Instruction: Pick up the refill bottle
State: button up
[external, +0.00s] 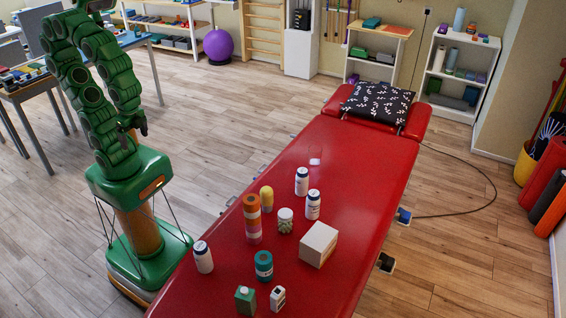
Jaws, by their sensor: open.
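Three white bottles with dark caps stand upright on the red treatment table (345,165): one at the near left edge (203,258), one farther back (302,182) and one just in front of that (313,206). A green squarish container (245,301) and a small white container (277,299) stand at the near end. I cannot tell which of these is the refill bottle. My gripper (139,125) hangs from the folded arm left of the table, over the floor, apart from all of them. It is small and dark here, open, with nothing seen in it.
Among the bottles are a yellow-topped bottle (266,200), an orange-pink stack (252,220), a jar of green pieces (285,221), a teal roll (264,266) and a pale box (318,243). A patterned pillow (378,103) lies at the far end.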

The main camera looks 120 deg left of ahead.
jog(key=shift+d+r, duration=0.15)
jog(key=shift+r, duration=0.05)
notch_tip(320, 180, up, 4)
jog(key=r+m+t+y, duration=0.1)
jog(key=m+t+y, duration=0.65)
jog(key=m, duration=1.85)
send_over(202, 255)
jog(key=s+d, duration=0.2)
jog(key=s, duration=0.4)
notch_tip(202, 255, down, 29)
jog(key=shift+h, duration=0.45)
jog(key=shift+w+d+x, duration=0.1)
jog(key=shift+d+x, duration=0.1)
jog(key=shift+x, duration=1.85)
jog(key=shift+w+d+x, duration=0.15)
jog(key=shift+x, duration=1.95)
jog(key=shift+f, duration=0.1)
